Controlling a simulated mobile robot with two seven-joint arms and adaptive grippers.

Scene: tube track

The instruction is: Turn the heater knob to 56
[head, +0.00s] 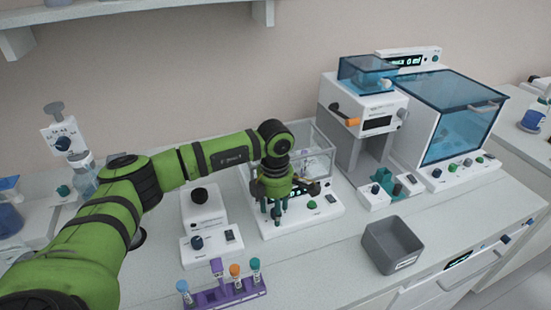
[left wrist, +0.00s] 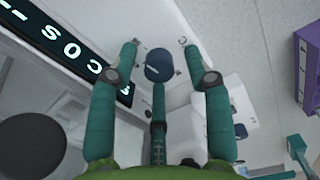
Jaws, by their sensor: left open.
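A dark blue round knob (left wrist: 158,67) with a pale pointer line sits on a white panel in the left wrist view. I take it to be the heater knob; the number it points to is too small to read. My right gripper is not in view.
A lit display (left wrist: 70,45) lies beside the knob. A purple tube rack (head: 228,293) with capped tubes stands in front. A grey bin (head: 392,243) stands to the right, near a blue-lidded machine (head: 460,120). The bench front between rack and bin is clear.

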